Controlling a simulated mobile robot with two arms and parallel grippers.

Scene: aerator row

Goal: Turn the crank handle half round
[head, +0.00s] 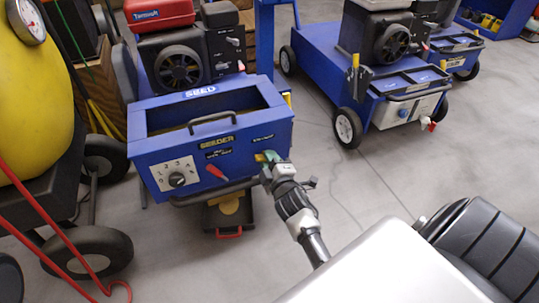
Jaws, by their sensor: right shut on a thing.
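My right gripper (268,168) is at the lower right of the front face of the blue seeder box (150,148). It is shut on the crank handle, which the fingers mostly hide. A small yellow-green piece (265,156) shows at the fingertips, against the box front; I cannot tell if it is part of the crank. The crank's angle cannot be made out. My left gripper is not in view.
The box front also carries a numbered dial (177,180), a red lever (217,173) and a top grab handle (212,122). A yellow tank (35,95) and a red hose (55,235) stand at left. A second blue machine (385,85) is at right. Grey floor between is clear.

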